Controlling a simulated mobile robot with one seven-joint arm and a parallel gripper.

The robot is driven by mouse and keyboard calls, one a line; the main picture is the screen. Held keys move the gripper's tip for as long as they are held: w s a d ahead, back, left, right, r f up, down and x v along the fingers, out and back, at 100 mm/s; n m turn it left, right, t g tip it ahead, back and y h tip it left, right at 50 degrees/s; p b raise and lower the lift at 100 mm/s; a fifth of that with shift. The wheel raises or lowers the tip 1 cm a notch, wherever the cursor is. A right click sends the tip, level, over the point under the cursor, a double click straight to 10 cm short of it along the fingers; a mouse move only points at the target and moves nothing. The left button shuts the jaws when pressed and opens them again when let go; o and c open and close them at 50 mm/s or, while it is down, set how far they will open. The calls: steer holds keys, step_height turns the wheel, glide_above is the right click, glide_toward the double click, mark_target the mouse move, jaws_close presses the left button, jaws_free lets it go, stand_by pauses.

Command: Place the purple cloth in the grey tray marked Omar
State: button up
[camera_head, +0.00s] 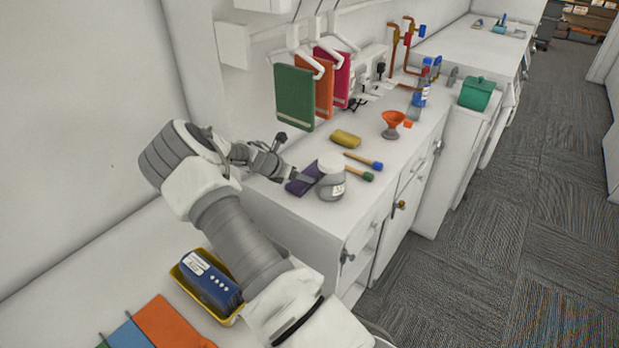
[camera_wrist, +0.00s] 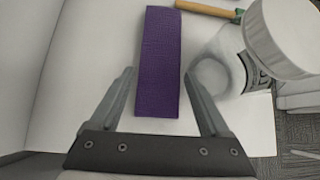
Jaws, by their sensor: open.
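The purple cloth (camera_head: 302,182) lies flat as a folded strip on the white counter. In the wrist view the purple cloth (camera_wrist: 160,62) runs lengthwise between the fingers of my gripper (camera_wrist: 158,76). My gripper is open, with one finger on each side of the cloth and nothing held. In the head view my gripper (camera_head: 291,177) is at the cloth, low over the counter. I cannot tell whether the fingers touch the counter. I cannot make out a grey tray marked Omar in either view.
A white-lidded container (camera_head: 331,184) stands close on the cloth's right. Brushes (camera_head: 358,174), a yellow block (camera_head: 346,138) and an orange funnel (camera_head: 394,121) lie beyond. Hanging towels (camera_head: 294,97) are behind. A yellow tray (camera_head: 186,284) holding a blue box is nearer.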

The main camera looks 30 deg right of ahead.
steer(key=shift+x, duration=1.45)
steer(key=c, duration=1.2)
steer(key=shift+o, duration=0.2)
steer(key=shift+r, duration=0.1)
